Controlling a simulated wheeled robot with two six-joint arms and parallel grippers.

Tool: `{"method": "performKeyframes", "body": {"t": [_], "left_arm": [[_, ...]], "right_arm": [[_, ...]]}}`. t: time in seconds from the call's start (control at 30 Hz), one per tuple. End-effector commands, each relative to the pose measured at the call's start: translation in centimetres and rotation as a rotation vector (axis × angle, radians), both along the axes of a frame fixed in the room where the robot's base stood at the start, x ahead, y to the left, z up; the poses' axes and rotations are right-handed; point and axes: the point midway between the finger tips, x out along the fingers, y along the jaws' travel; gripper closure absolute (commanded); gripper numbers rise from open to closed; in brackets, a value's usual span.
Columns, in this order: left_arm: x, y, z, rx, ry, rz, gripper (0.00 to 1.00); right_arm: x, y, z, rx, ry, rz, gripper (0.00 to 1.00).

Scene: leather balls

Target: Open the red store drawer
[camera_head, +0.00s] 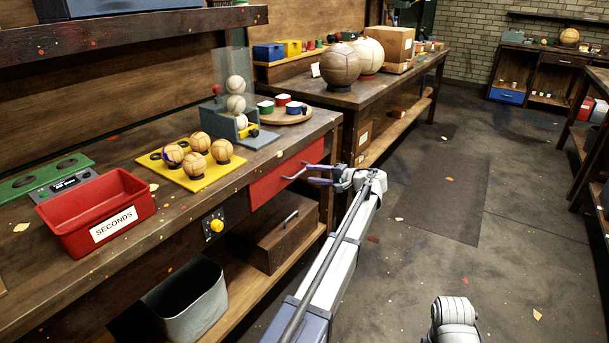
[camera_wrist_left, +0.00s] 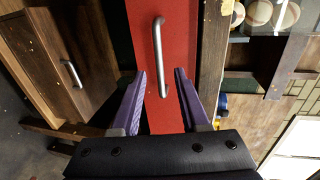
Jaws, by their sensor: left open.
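The red store drawer (camera_head: 272,184) is set in the front of the left workbench, under its top, and looks shut. In the left wrist view its red front (camera_wrist_left: 185,45) fills the middle, with a silver bar handle (camera_wrist_left: 157,50) running up the picture. My left gripper (camera_head: 297,178) is in front of the drawer, open, with purple fingers. In the wrist view its fingertips (camera_wrist_left: 160,72) lie on either side of the handle's lower part. I cannot tell whether they touch it.
A brown drawer box (camera_head: 275,235) with a handle sits on the shelf below, beside a grey bin (camera_head: 188,300). On the bench are a red SECONDS bin (camera_head: 95,210), a yellow tray (camera_head: 190,180) of balls and a grey ball stand (camera_head: 232,122).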

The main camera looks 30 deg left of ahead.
Motion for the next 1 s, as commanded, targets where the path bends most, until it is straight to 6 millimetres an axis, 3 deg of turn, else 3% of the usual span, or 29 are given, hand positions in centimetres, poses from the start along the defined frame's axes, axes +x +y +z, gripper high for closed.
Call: {"method": "performKeyframes", "body": {"t": [0.1,0.33,0.77,1.0], "left_arm": [[0.2,2.0,-0.6,-0.001,0.000,0.002,0.55],[0.4,4.8,-1.2,-0.001,0.000,0.001,0.55],[0.5,5.6,-1.2,-0.001,0.000,-0.001,0.55],[0.5,5.6,-1.3,-0.001,0.000,-0.001,0.81]], "right_arm": [[0.0,0.0,-0.6,-0.001,0.000,0.000,0.50],[0.0,0.0,-1.1,-0.002,-0.001,0.001,0.50],[0.0,-0.1,-1.2,-0.002,-0.001,0.001,0.50],[0.0,0.0,-1.2,-0.002,-0.001,0.001,0.50]]}}
